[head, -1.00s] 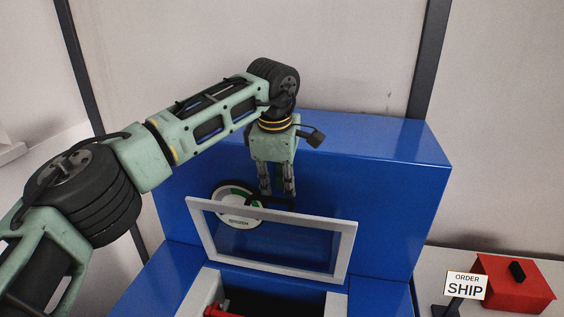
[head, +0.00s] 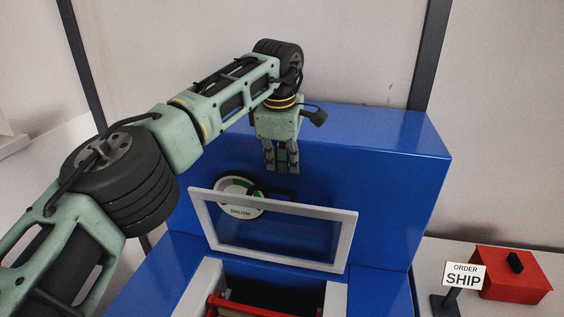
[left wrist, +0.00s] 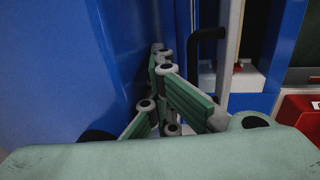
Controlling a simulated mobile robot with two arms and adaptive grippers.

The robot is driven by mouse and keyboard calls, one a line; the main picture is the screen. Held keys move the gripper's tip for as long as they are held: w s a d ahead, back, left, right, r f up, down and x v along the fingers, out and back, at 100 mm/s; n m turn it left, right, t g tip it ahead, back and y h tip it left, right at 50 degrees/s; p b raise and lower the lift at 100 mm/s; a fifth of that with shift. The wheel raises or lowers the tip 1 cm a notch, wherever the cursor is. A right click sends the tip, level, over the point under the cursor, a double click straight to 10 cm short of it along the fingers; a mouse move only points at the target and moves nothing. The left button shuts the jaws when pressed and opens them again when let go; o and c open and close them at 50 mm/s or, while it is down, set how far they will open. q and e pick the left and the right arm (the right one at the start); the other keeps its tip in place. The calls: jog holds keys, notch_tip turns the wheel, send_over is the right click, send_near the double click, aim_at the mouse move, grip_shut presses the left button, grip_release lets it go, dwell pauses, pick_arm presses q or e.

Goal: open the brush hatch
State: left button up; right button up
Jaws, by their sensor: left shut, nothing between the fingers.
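The brush hatch (head: 345,242) is a pale frame with a clear pane. It stands raised, leaning up in front of the blue housing's upright face, with the opening (head: 262,292) below uncovered. Its black handle (head: 284,193) is at the top edge. My left gripper (head: 282,172) points down, shut and empty, just above the handle and apart from it. In the left wrist view, the gripper's fingers (left wrist: 168,88) are beside the blue wall, with the black handle (left wrist: 207,36) and pale frame (left wrist: 232,45) to the right. My right gripper is out of view.
A round dial marked BRUSH (head: 238,208) sits on the blue housing (head: 390,190), partly behind the hatch. A red bar (head: 265,309) shows in the opening. At right, an ORDER SHIP sign (head: 464,276) stands beside a red box (head: 512,280).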

pick_arm(q)
jog(key=shift+o, duration=0.4)
notch_tip(320, 180, up, 7)
jog(key=shift+s+r, duration=0.15)
jog(key=shift+s, duration=0.15)
jog(key=shift+s+a+r, duration=0.25)
jog(key=shift+s+r, duration=0.1)
jog(key=shift+s, duration=0.1)
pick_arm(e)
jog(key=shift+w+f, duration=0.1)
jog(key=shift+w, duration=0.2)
pick_arm(q)
jog(key=shift+f, duration=0.1)
